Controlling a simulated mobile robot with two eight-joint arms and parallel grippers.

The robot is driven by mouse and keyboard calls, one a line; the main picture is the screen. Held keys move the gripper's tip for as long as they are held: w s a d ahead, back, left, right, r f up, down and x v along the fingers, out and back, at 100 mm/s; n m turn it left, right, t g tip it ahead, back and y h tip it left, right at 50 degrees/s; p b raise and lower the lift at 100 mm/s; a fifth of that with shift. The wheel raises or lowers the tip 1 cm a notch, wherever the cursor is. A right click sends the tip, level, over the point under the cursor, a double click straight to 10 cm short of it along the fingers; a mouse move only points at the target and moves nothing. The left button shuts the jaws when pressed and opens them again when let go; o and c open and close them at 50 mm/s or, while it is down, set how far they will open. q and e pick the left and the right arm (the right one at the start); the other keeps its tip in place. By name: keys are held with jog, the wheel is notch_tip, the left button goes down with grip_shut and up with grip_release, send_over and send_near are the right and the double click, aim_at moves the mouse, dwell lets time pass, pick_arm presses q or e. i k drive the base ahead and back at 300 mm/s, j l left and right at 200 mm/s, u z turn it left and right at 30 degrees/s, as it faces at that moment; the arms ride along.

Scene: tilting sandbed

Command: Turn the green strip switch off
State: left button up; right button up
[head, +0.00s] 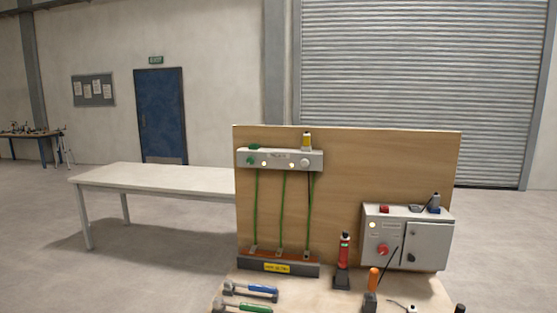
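A white strip (278,159) is mounted near the top left of an upright wooden board. At its left end is a small round green part (251,160), with another green piece (254,147) on the top edge just above it. Which of these is the switch, and its position, is too small to tell. Two small pale lit spots show on the strip's face, and a round white part (305,163) is at its right. A yellow-and-black plug-like piece (306,141) stands on top at the right. Neither of my grippers is in view.
Green cords run down to a dark, orange-topped base (278,266) with a yellow label. A grey control box (430,242) with a red knob is at right. Hammers (250,290), a red bottle-like item (344,248) and an orange-handled tool (373,279) are in front.

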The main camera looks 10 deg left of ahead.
aim_at(249, 160)
jog(key=i+j, duration=0.15)
jog(key=j, duration=0.2)
jog(key=i+j+z, duration=0.1)
jog(key=j, duration=0.2)
jog(key=i+j, duration=0.2)
jog(key=j, duration=0.15)
jog(key=i+j, duration=0.15)
jog(key=j, duration=0.2)
jog(key=i+j+z, duration=0.1)
jog(key=j, duration=0.25)
